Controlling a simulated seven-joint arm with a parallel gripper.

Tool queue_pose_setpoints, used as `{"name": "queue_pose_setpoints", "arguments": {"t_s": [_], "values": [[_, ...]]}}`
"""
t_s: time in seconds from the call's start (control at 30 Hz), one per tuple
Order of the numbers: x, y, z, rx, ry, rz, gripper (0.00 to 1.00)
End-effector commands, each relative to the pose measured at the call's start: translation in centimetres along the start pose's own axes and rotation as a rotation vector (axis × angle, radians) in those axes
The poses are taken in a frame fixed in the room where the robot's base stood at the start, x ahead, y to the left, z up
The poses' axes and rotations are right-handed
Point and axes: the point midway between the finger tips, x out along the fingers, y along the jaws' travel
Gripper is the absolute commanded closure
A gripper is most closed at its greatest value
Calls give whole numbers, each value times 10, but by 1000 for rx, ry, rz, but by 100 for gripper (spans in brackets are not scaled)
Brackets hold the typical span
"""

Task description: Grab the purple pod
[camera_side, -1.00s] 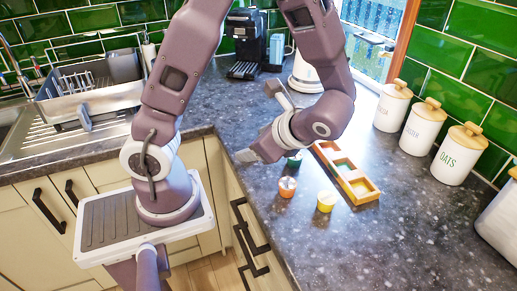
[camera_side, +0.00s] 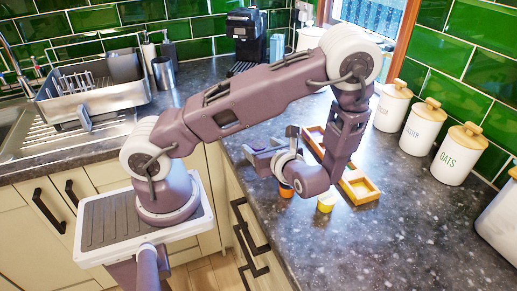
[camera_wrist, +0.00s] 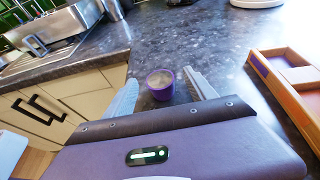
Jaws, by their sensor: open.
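The purple pod (camera_wrist: 161,86) stands upright on the dark worktop in the wrist view, with a pale top. It shows between the two fingers of my gripper (camera_wrist: 160,77), near their tips; I cannot tell whether it lies fully between them or just beyond. The fingers are apart and no contact with the pod is visible. In the side view my gripper (camera_side: 268,147) is low over the worktop near its front edge, and the purple pod is hidden there.
A wooden tray (camera_side: 372,196) with compartments lies to the right, partly behind my arm. An orange pod (camera_side: 286,193) and a yellow pod (camera_side: 325,205) stand close to my wrist. White canisters (camera_side: 458,155) line the wall.

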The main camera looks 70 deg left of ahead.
Motion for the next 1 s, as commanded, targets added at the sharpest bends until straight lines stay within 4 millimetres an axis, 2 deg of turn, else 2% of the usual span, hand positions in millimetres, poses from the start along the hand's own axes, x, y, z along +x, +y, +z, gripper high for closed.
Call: {"name": "queue_pose_setpoints", "arguments": {"t_s": [0.03, 0.33, 0.67, 0.77, 0.87, 1.0], "values": [[0, 0, 0, 0, 0, 0, 41], [0, 0, 0, 0, 0, 0, 99], [-1, 0, 0, -1, 0, 0, 100], [-3, 0, 6, -3, 1, -1, 100], [-8, -1, 21, -5, 3, -2, 100], [-21, -1, 55, -9, 4, -2, 100]]}}
